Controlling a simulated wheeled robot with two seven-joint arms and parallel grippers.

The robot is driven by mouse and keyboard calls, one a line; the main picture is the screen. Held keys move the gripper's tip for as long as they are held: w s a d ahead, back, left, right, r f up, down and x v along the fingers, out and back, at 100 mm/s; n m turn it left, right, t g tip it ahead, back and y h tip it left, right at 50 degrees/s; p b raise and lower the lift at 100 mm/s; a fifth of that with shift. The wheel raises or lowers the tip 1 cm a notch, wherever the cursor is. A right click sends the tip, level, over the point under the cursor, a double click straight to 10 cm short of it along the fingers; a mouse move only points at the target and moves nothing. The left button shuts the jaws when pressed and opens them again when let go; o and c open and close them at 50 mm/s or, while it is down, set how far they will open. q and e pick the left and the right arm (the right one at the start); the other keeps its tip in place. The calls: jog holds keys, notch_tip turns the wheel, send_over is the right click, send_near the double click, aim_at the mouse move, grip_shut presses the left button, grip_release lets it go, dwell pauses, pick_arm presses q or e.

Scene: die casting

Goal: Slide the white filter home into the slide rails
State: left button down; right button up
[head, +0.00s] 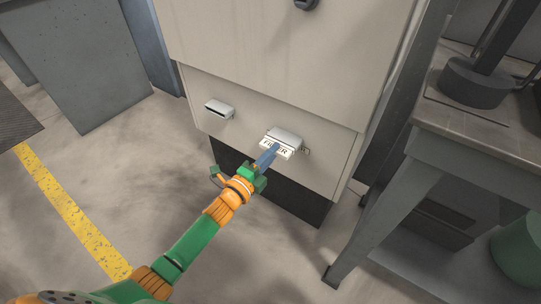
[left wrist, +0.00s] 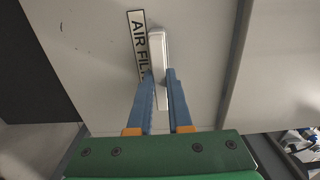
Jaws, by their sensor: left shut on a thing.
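A white housing (head: 285,134) sticks out low on the pale cabinet's front, in the head view. In the left wrist view, the blue fingers (left wrist: 163,92) are shut on a narrow white piece, which I take for the white filter (left wrist: 157,48). A label reading "AIR FIL" (left wrist: 138,40) lies beside it, partly covered by a finger. The slide rails are not clearly visible, and how deep the filter sits cannot be told.
A second white housing with a dark slot (head: 219,108) is to the left on the cabinet (head: 250,60). A grey metal table (head: 440,130) stands close on the right. The floor (head: 150,165) at left, with a yellow line (head: 70,212), is clear.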

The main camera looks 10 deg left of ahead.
pick_arm(q)
jog(key=c, duration=0.8)
grip_release()
jog(key=shift+o, duration=0.2)
jog(key=p+v, duration=0.2)
jog(key=v, duration=0.5)
